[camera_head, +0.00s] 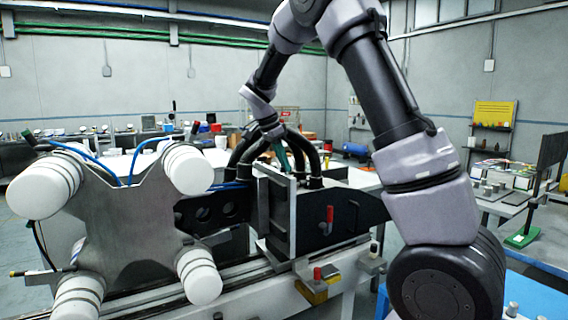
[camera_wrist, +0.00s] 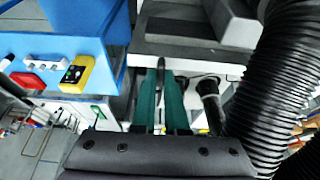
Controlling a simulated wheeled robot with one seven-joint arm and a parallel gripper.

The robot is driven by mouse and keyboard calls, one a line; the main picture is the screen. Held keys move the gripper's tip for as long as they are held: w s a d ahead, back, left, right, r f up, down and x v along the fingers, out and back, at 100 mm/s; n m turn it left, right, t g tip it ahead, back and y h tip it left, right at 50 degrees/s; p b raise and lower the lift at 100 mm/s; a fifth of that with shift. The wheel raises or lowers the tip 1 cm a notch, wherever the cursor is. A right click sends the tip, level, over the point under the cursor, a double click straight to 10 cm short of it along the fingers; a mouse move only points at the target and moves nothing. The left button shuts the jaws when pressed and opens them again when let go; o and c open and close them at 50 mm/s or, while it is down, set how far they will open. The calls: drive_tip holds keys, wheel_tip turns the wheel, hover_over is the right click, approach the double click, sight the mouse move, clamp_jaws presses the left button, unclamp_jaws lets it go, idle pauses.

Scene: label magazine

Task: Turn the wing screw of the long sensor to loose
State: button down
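In the head view my gripper (camera_head: 283,160) reaches down behind the metal plate of the machine, among thick black hoses. Only a bit of its teal fingers shows there. In the wrist view the two teal fingers (camera_wrist: 161,85) point away from the camera, close together. A narrow dark upright piece (camera_wrist: 161,66) shows in the gap between their tips. I cannot tell whether it is the wing screw or whether the fingers touch it. A dark cylinder with a pale collar (camera_wrist: 208,90) stands just right of the fingers. I cannot make out the long sensor for certain.
A ribbed black hose (camera_wrist: 270,80) runs close on the right in the wrist view. A blue panel (camera_wrist: 50,48) with a yellow switch box (camera_wrist: 76,75) is at the left. In the head view, a metal star-shaped frame (camera_head: 130,215) with white rollers stands left of the machine.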

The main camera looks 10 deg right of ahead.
drive_tip(key=n+t, duration=0.1)
drive_tip(key=n, duration=0.2)
drive_tip(key=shift+s+d+n+y, duration=0.1)
drive_tip(key=shift+n+y, duration=0.2)
drive_tip(key=shift+n, duration=0.1)
drive_tip(key=n, duration=0.2)
drive_tip(key=n+t+y, duration=0.1)
drive_tip(key=n, duration=0.1)
drive_tip(key=shift+s+d+n+t, duration=0.1)
drive_tip(key=shift+d+n+t, duration=0.05)
drive_tip(key=shift+n+t, duration=0.15)
drive_tip(key=n+y, duration=0.1)
drive_tip(key=n, duration=0.1)
drive_tip(key=n+y, duration=0.1)
drive_tip(key=n, duration=0.1)
drive_tip(key=shift+d+t, duration=0.15)
drive_tip(key=shift+t, duration=0.15)
drive_tip(key=shift+n+y, duration=0.6)
drive_tip(key=shift+n, duration=1.1)
drive_tip(key=c, duration=0.9)
unclamp_jaws()
drive_tip(key=shift+c, duration=0.2)
